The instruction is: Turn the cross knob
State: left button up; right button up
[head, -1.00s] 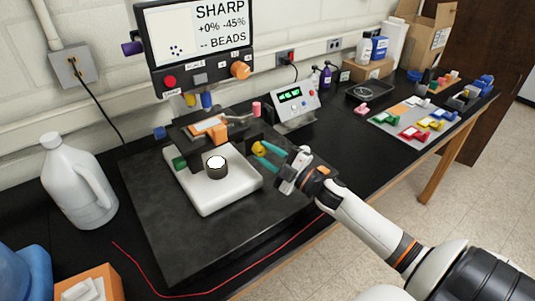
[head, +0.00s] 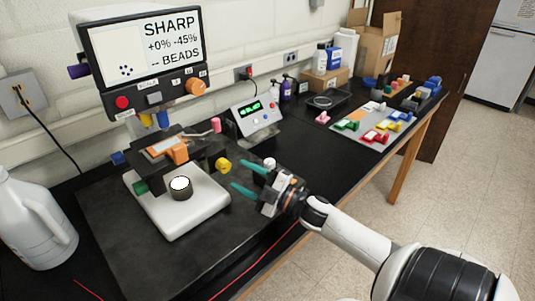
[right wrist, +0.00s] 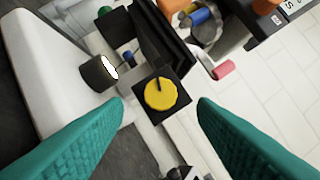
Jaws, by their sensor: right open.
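A round yellow knob (head: 223,165) with a dark pointer line sits on a dark square block at the right side of the stage on the white base (head: 200,215). No label marks it as the cross knob. My right gripper (head: 244,178), with teal fingers, is open and empty just right of the yellow knob, apart from it. In the right wrist view the yellow knob (right wrist: 160,93) shows between and beyond the two spread fingers. My left gripper is not in view.
Other knobs nearby are pink (head: 215,125), green (head: 140,187) and blue (head: 117,157). A monitor (head: 145,50) reading "SHARP" stands above the stage. A control box (head: 255,117) stands behind the gripper. A white jug (head: 38,230) is at left.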

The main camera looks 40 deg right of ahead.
jog(key=b+v, duration=0.2)
jog(key=v, duration=0.6)
dwell(1.5)
